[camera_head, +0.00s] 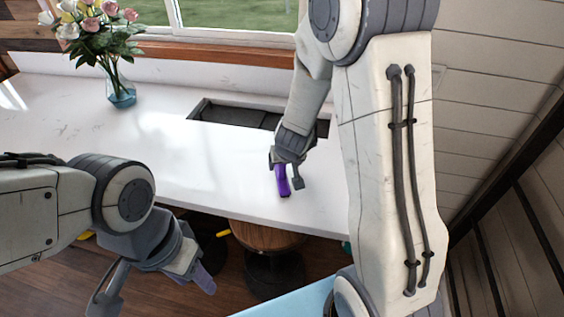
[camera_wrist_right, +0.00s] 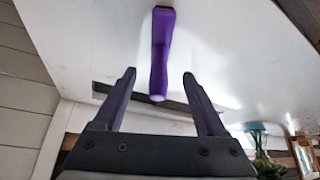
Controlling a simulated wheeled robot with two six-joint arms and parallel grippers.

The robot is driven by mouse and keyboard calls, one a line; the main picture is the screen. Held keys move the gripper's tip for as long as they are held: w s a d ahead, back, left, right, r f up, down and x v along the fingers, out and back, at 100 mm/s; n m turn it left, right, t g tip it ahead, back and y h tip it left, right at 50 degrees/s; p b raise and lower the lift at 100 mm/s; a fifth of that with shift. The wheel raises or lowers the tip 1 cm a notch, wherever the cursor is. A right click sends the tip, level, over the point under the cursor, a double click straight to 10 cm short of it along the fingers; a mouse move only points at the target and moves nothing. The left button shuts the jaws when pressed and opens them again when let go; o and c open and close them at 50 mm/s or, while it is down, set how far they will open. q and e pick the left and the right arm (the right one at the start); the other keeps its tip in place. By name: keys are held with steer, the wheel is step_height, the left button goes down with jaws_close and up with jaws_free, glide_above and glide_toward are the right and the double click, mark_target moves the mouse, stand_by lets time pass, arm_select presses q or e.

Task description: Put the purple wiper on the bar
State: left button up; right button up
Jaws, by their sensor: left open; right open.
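The purple wiper (camera_head: 283,181) is on the white bar (camera_head: 190,150), near its front edge, below my right gripper (camera_head: 286,172). In the right wrist view the wiper (camera_wrist_right: 160,55) appears to rest on the white surface. Its near end lies in line with the gap between the open fingers (camera_wrist_right: 159,90), with clear space on both sides. The fingers do not grip it. My left gripper (camera_head: 157,284) is open and empty, low in front of the bar, over the floor.
A dark sunken basin (camera_head: 235,115) is set into the bar behind the wiper. A glass vase of flowers (camera_head: 121,92) stands at the back left. A round wooden stool (camera_head: 265,236) stands below the bar's front edge. The bar's middle is clear.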

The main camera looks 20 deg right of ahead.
steer(key=s+a+r+n+g+y, duration=0.1)
steer(key=s+a+r+n, duration=0.1)
steer(key=s+a+r, duration=0.3)
steer(key=s+a+r+n+g+y+p, duration=0.1)
steer(key=s+a+n+y, duration=0.15)
steer(key=a, duration=0.35)
steer(key=s+a+r+n+g+y, duration=0.1)
steer(key=s+a+r, duration=0.2)
steer(key=s+a, duration=0.25)
arm_select(q)
step_height(320, 180, up, 2)
arm_select(e)
steer(key=s+r+n+g+h, duration=0.2)
steer(key=s+r+n, duration=0.1)
steer(key=s, duration=1.1)
steer(key=shift+s+r+n+g, duration=0.2)
steer(key=shift+n+g, duration=0.2)
steer(key=shift+n, duration=0.25)
steer(key=shift+f, duration=0.1)
arm_select(q)
step_height(320, 180, down, 13)
steer(key=b, duration=1.2)
steer(key=shift+r, duration=0.15)
arm_select(e)
step_height(320, 180, down, 13)
steer(key=shift+r, duration=0.2)
